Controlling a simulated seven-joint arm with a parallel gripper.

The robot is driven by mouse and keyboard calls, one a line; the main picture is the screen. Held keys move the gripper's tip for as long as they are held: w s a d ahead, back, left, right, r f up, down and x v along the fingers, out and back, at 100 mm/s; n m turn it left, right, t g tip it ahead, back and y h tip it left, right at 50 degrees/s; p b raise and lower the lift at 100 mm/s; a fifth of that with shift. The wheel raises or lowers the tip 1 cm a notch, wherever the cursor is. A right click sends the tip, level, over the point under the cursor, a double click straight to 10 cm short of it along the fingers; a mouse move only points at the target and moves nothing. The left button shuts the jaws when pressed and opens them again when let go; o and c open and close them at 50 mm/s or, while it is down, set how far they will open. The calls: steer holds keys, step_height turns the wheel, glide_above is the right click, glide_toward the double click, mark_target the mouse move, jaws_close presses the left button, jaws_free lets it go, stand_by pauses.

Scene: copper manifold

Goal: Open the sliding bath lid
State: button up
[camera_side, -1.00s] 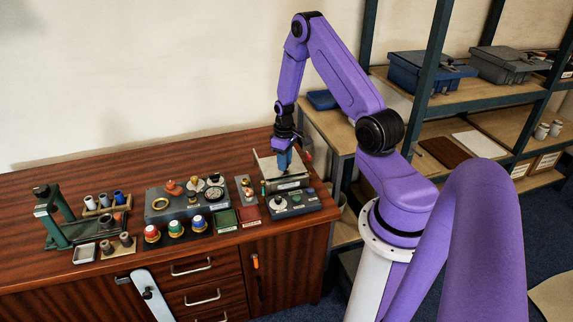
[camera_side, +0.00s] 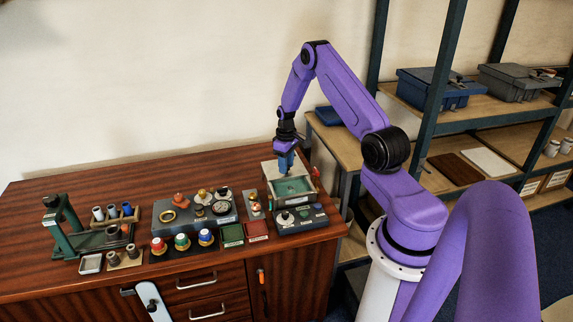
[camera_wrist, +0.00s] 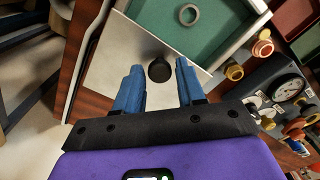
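The bath (camera_side: 290,203) stands at the right end of the wooden bench. Its green interior (camera_wrist: 205,40) is uncovered, and a grey ring (camera_wrist: 190,14) lies inside it. The pale flat lid (camera_wrist: 125,45) is slid off towards the back of the bath. A round black knob (camera_wrist: 159,70) stands on the lid. My gripper (camera_wrist: 160,66) is over the lid with its blue fingers apart, one on each side of the knob. Gaps show between the knob and both fingers. In the side view my gripper (camera_side: 287,170) hides part of the lid.
A control box (camera_side: 300,219) stands in front of the bath. Green and red trays (camera_side: 231,235) and a grey gauge panel (camera_side: 194,213) stand to the left. A green stand (camera_side: 62,225) is further left. Shelves (camera_side: 470,115) rise at the right.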

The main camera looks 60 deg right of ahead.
steer(key=shift+o, duration=0.7)
step_height(320, 180, up, 17)
steer(key=shift+r, duration=0.2)
